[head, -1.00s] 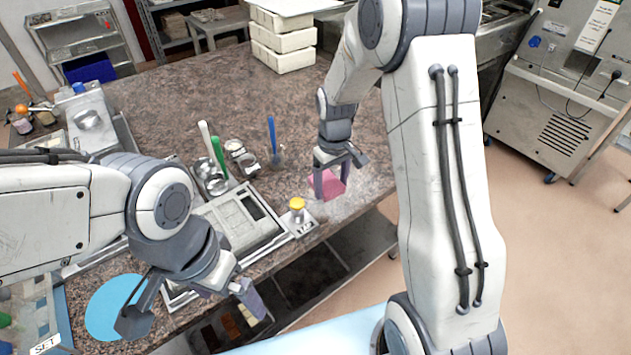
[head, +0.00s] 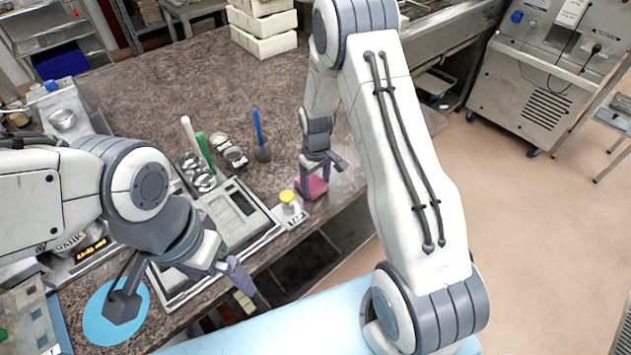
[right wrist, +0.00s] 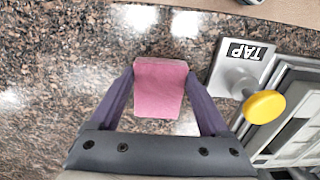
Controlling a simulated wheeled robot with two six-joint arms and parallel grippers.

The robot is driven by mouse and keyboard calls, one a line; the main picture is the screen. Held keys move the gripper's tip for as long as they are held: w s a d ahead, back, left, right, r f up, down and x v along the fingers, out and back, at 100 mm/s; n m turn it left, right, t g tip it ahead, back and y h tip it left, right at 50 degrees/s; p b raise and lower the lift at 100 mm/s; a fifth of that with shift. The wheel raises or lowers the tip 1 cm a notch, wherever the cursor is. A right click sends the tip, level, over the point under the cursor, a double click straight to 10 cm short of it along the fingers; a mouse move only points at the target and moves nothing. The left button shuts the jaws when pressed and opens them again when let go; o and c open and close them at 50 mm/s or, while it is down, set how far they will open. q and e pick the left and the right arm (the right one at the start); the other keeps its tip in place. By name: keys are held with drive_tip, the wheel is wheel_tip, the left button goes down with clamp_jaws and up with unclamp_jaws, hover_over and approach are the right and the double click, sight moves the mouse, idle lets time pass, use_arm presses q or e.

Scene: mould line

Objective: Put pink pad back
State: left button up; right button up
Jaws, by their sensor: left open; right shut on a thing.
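The pink pad (head: 313,187) is between the fingers of my right gripper (head: 313,178), near the front right edge of the granite bench (head: 150,75). In the right wrist view, the pink pad (right wrist: 160,88) has a finger of my right gripper (right wrist: 160,105) against each side. I cannot tell whether the pad touches the bench. Just left of it is a small grey block labelled TAP (right wrist: 240,72) with a yellow knob (head: 287,196). My left gripper (head: 180,292) is open and empty, above the bench's front edge near a round blue mat (head: 100,318).
A grey tray (head: 262,240) lies left of the TAP block. Round metal cups (head: 197,172), a green-handled tool (head: 205,152) and a blue-handled tool (head: 258,130) stand behind it. White blocks (head: 264,45) are stacked at the back.

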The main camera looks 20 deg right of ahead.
sight(316, 186)
drive_tip(key=shift+f, duration=0.15)
drive_tip(key=o, duration=1.2)
drive_tip(key=shift+c, duration=0.2)
drive_tip(key=shift+r, duration=0.5)
wheel_tip(316, 186, up, 11)
drive_tip(key=b, duration=0.3)
drive_tip(key=shift+r, duration=0.2)
drive_tip(key=shift+f, duration=0.1)
